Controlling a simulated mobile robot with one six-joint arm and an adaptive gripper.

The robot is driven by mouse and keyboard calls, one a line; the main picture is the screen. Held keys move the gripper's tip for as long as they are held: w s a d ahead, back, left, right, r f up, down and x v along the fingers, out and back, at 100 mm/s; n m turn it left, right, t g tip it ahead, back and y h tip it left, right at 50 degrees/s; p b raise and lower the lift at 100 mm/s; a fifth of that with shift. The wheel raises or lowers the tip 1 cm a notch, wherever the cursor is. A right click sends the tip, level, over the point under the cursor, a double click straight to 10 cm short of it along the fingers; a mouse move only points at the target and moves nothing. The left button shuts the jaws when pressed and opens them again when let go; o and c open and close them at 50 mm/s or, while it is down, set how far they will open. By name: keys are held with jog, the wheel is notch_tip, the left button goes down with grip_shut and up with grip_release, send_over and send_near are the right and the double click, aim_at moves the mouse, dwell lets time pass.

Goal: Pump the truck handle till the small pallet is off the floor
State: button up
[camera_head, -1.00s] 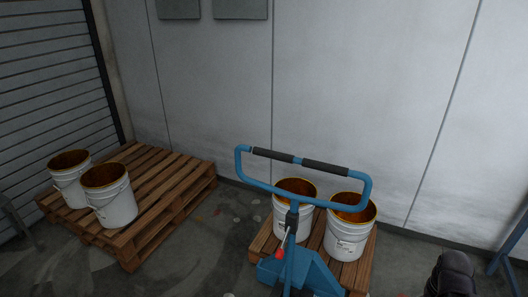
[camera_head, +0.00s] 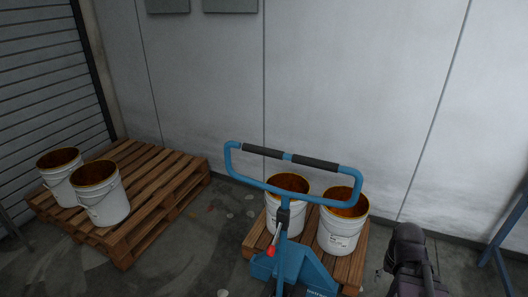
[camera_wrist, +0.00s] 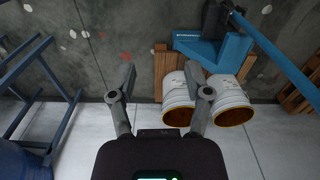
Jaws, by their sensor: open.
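The blue pallet truck (camera_head: 290,268) stands in front of the small pallet (camera_head: 254,240). Its loop handle (camera_head: 232,172) with black grips stands up in front of two white buckets. A red lever (camera_head: 271,248) sits on the handle's stem. The small pallet carries the two buckets (camera_head: 284,222), (camera_head: 336,243); I cannot tell whether it touches the floor. In the wrist view my gripper (camera_wrist: 160,74) is open and empty, its fingers spread. The truck (camera_wrist: 212,48) and the buckets (camera_wrist: 178,104) show there beyond the fingers. My gripper is apart from the handle, to its right.
A larger pallet (camera_head: 165,178) with two white buckets (camera_head: 103,196) stands at the left by the shutter (camera_head: 45,75). A pale wall (camera_head: 340,80) closes the back. A blue frame (camera_head: 504,235) stands at the right edge. Bare floor (camera_head: 215,225) lies between the pallets.

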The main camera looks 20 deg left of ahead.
jog(key=w+a+r+n+t+h+p, duration=0.2)
jog(key=w+a+r+n+h+p, duration=0.4)
jog(key=a, duration=0.6)
jog(key=n+t+h+p, duration=0.1)
jog(key=n+t+p, duration=0.55)
jog(key=t, duration=0.55)
send_near(260, 152)
jog(key=f+v, duration=0.1)
jog(key=v, duration=0.1)
jog(key=shift+s+a+r+n+b, duration=0.1)
jog(key=shift+s+r+n+b, duration=0.15)
jog(key=shift+r+n+b, duration=0.15)
jog(key=shift+w, duration=0.1)
jog(key=b+x, duration=0.2)
jog(key=x, duration=1.1)
jog(key=shift+w+d, duration=0.25)
jog(key=shift+w, duration=0.05)
